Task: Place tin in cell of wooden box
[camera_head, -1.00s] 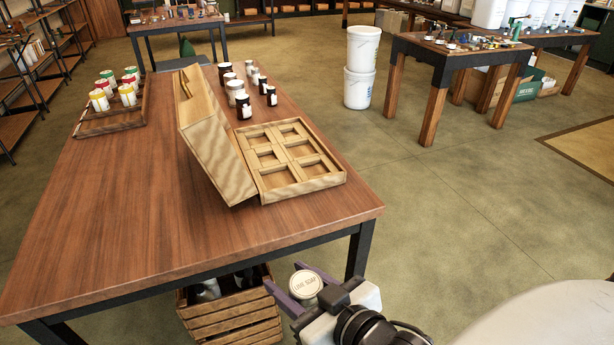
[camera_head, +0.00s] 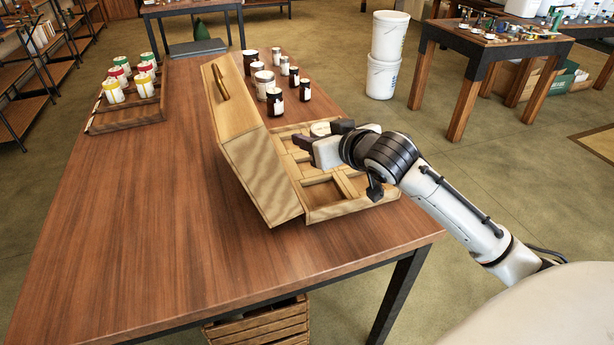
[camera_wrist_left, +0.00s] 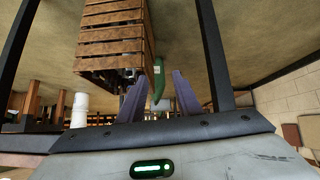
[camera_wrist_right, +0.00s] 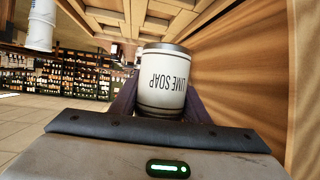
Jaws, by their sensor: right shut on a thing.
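The wooden box (camera_head: 352,208) stands open on the table, its tall lid (camera_head: 245,135) tilted up on the left. Its square cells show partly; my right arm covers some of them. My right gripper (camera_head: 318,142) is over the back part of the box, shut on the tin (camera_wrist_right: 163,80). The tin is a white-labelled can reading "LIME SOAP"; only its pale top (camera_head: 320,128) shows in the head view. In the right wrist view, cells (camera_wrist_right: 150,22) lie beyond the tin and the lid is to the right. My left gripper (camera_wrist_left: 160,95) is open and empty, below table height.
Several dark and pale jars (camera_head: 275,102) stand behind the box. A wooden tray (camera_head: 125,116) with several colour-topped tins is at the far left. The table (camera_head: 150,230) is clear in front and to the left. A slatted crate (camera_head: 258,325) stands under it.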

